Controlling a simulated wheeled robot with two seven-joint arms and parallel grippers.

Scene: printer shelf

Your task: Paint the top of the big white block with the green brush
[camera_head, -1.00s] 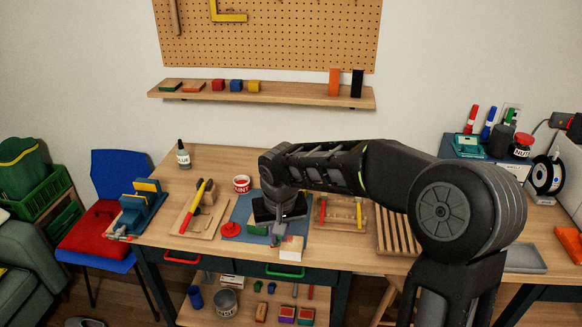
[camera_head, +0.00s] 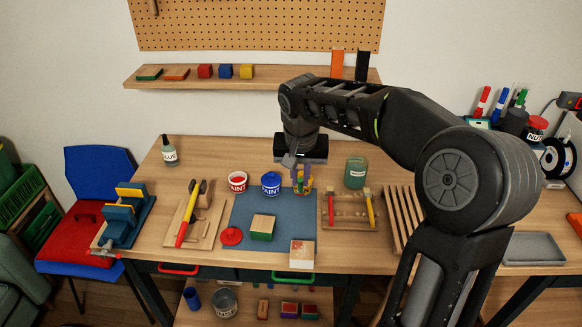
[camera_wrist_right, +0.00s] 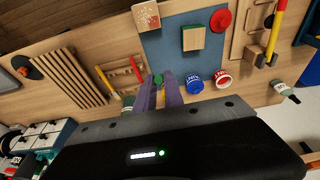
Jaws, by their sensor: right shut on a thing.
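My right gripper (camera_head: 301,188) is at the back right of the blue mat (camera_head: 285,207), beside the blue paint can (camera_head: 271,184). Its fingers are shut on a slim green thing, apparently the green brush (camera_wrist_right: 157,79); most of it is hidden. Yellow and red parts show around the fingertips, too small to tell apart. A pale block with reddish blotches on top (camera_head: 302,254) stands at the mat's front right corner, and in the wrist view (camera_wrist_right: 146,15). A green block with a wooden top (camera_head: 263,227) stands on the mat. My left gripper is not in view.
A red-and-white paint can (camera_head: 237,182) and a red disc (camera_head: 232,236) lie left of the gripper. A greenish jar (camera_head: 356,172) and a wooden tool rack (camera_head: 347,212) stand to the right. The mat's middle is mostly clear.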

